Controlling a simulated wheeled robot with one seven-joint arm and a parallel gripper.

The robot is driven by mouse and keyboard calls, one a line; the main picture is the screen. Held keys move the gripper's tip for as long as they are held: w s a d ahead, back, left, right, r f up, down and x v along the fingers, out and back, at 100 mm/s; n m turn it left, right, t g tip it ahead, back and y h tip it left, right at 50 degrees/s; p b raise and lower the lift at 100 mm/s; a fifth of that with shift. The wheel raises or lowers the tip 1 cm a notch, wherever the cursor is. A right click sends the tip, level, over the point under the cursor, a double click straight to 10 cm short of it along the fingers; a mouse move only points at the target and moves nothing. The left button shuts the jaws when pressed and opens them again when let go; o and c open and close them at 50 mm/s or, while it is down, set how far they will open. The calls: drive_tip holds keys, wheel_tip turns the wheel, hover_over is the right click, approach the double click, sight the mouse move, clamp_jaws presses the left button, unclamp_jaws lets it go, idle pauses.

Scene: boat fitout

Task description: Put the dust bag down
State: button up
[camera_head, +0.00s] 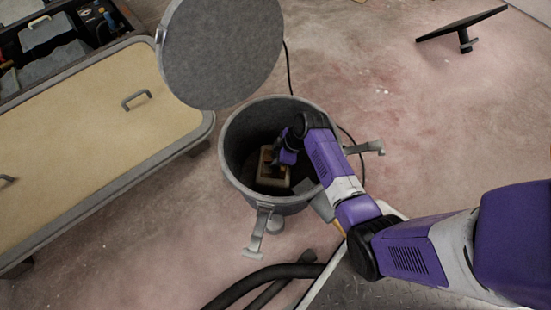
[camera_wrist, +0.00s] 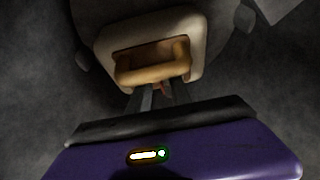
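The dust bag (camera_head: 267,178) is a pale, boxy thing with a tan recessed handle, low inside the open grey canister (camera_head: 229,152). In the wrist view the dust bag (camera_wrist: 108,42) fills the top middle, its tan handle bar facing me. My gripper (camera_head: 284,158) reaches down into the canister at the bag. In the wrist view my gripper's fingers (camera_wrist: 163,92) are close together and meet the handle; they look shut on it, though the tips are hidden. I cannot tell whether the bag touches the canister floor.
The round grey lid (camera_head: 221,50) stands open behind the canister's rim. Latches (camera_head: 264,228) stick out from the canister's sides. A tan-topped bench (camera_head: 90,130) is at the left, and a black hose (camera_head: 265,278) lies in front. A dark panel on a stand (camera_head: 462,25) is at the far right.

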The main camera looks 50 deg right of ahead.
drive_tip(key=shift+r, duration=0.25)
drive_tip(key=p+v, duration=0.6)
drive_tip(key=v, duration=0.5)
drive_tip(key=shift+s+d+r, duration=0.2)
drive_tip(key=shift+r, duration=0.15)
